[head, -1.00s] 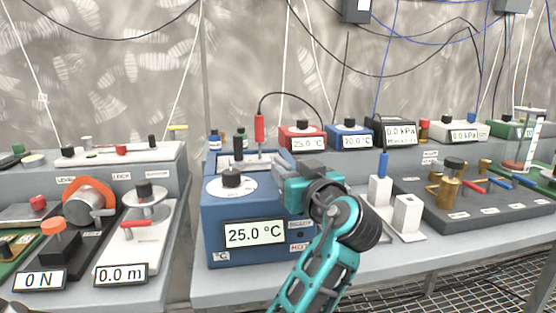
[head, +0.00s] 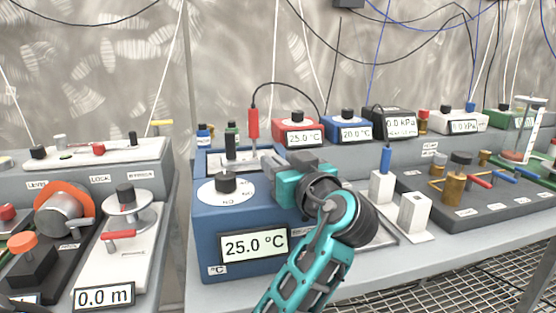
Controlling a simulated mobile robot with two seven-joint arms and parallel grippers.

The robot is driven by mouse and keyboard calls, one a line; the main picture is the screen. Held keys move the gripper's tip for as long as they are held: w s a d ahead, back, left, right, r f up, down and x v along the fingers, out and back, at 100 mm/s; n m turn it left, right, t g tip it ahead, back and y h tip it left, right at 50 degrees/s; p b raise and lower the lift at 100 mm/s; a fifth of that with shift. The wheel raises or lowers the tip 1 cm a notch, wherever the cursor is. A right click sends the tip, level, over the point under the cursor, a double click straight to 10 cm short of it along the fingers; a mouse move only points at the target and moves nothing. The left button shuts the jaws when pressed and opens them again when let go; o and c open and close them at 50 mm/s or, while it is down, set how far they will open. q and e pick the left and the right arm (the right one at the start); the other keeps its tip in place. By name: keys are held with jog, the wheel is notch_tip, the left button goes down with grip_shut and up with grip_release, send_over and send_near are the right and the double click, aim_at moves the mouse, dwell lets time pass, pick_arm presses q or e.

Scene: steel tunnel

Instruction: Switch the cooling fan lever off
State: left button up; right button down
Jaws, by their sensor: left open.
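A blue box (head: 207,235) with a display reading 25.0 °C stands in the middle of the head view. Its top carries a black knob (head: 226,182) on a white dial and, behind it, an upright black piece (head: 230,146). I cannot tell which part is the cooling fan lever; no readable label names it, and my gripper and arm hide the box's right side. My left gripper (head: 268,165) is over the box's right top, its fingers pointing left toward the opening there. It is open and I see nothing held. My right gripper is not in view.
White blocks (head: 413,213) and a dark board (head: 455,211) with brass posts stand to the right. A white unit (head: 121,250) reading 0.0 m is at the left, across a gap between tables.

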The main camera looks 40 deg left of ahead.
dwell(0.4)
pick_arm(q)
grip_shut()
